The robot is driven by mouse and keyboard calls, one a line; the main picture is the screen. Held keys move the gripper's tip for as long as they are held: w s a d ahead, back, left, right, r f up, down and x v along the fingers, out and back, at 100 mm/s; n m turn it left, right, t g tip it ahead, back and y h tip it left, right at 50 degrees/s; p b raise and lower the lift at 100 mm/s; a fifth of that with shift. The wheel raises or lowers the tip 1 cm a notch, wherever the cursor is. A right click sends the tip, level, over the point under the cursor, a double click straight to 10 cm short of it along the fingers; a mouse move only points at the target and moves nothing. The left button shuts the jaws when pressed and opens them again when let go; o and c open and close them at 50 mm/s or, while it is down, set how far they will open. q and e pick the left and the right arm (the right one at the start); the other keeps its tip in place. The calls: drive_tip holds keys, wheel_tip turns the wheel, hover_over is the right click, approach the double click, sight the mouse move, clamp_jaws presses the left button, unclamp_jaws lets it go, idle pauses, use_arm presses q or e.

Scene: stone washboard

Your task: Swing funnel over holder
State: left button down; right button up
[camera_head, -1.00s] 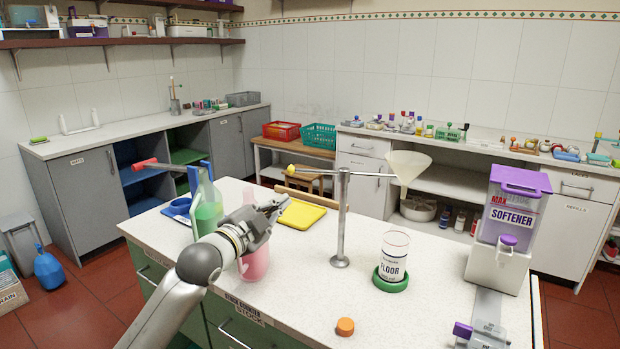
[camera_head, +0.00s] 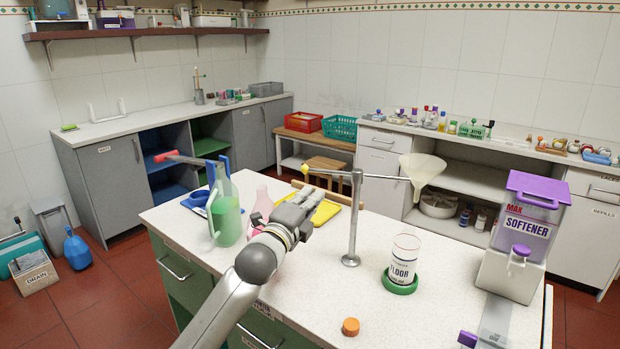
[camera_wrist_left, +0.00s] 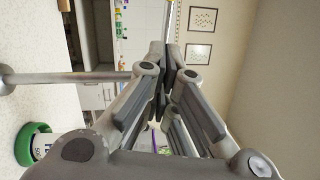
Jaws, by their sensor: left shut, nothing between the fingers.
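The translucent cone funnel (camera_head: 424,168) hangs at the right end of a thin arm on a metal stand (camera_head: 354,220). The arm's left end has a yellow knob (camera_head: 304,168). The bottle marked FLOOR (camera_head: 403,258) stands upright in a green ring (camera_head: 400,287), below and in front of the funnel, to the right of the stand. My left gripper (camera_head: 304,194) is shut and empty, just below the knob in the head view; contact cannot be told. In the left wrist view its fingers (camera_wrist_left: 170,72) lie together, with the stand post (camera_wrist_left: 65,76) beside them. My right gripper is not seen.
A green bottle (camera_head: 227,215) and a pink bottle (camera_head: 263,207) stand left of the gripper, near a yellow tray (camera_head: 325,212). An orange cap (camera_head: 350,327) lies at the front. The softener dispenser (camera_head: 520,240) stands at right. Counter around the stand's base is clear.

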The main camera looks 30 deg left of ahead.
use_arm(q)
drive_tip(key=w+a+r+p, duration=0.1)
drive_tip(key=w+a, duration=0.2)
drive_tip(key=w, duration=0.2)
drive_tip(key=shift+a+p, duration=0.2)
drive_tip(key=shift+p, duration=0.2)
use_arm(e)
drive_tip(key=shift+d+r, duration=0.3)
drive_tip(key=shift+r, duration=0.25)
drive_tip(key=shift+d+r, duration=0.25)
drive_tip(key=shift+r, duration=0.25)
use_arm(q)
drive_tip(key=shift+w+a, duration=0.7)
drive_tip(key=shift+w, duration=0.35)
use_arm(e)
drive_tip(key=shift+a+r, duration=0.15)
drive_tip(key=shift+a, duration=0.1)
